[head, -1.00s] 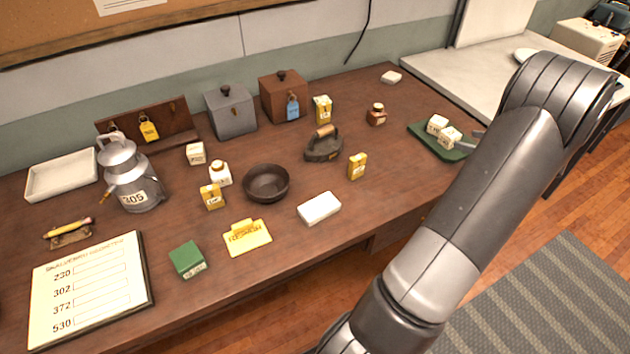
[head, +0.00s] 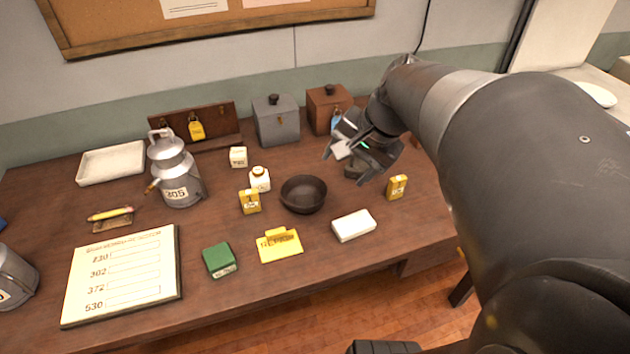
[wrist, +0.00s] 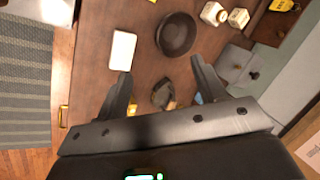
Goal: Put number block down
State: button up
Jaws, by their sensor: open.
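My gripper (head: 348,166) is above the back right part of the table, its fingers spread and pointing down. In the wrist view the gripper (wrist: 160,70) has nothing between its fingers, with the flat iron (wrist: 163,95) below. A small white block with dark marks (head: 238,157) sits left of the gripper, in front of the wooden key rack; it also shows in the wrist view (wrist: 238,18). The green tray with white number blocks is hidden now. In the head view the iron (head: 353,171) is mostly hidden by the gripper.
A dark bowl (head: 304,194), white slab (head: 353,226), yellow boxes (head: 397,187), yellow tag (head: 279,245), green box (head: 219,260), register (head: 125,273) and metal can (head: 176,172) stand around. Grey (head: 276,121) and brown (head: 325,108) lidded boxes stand at the back.

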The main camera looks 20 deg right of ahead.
jog(key=s+a+n+t+h, duration=0.1)
jog(key=s+a+n+h, duration=0.1)
jog(key=s+a+n, duration=0.5)
jog(key=shift+s+a+r+n+h, duration=0.25)
jog(key=shift+s+n+h, duration=0.15)
jog(key=shift+s+n, duration=0.95)
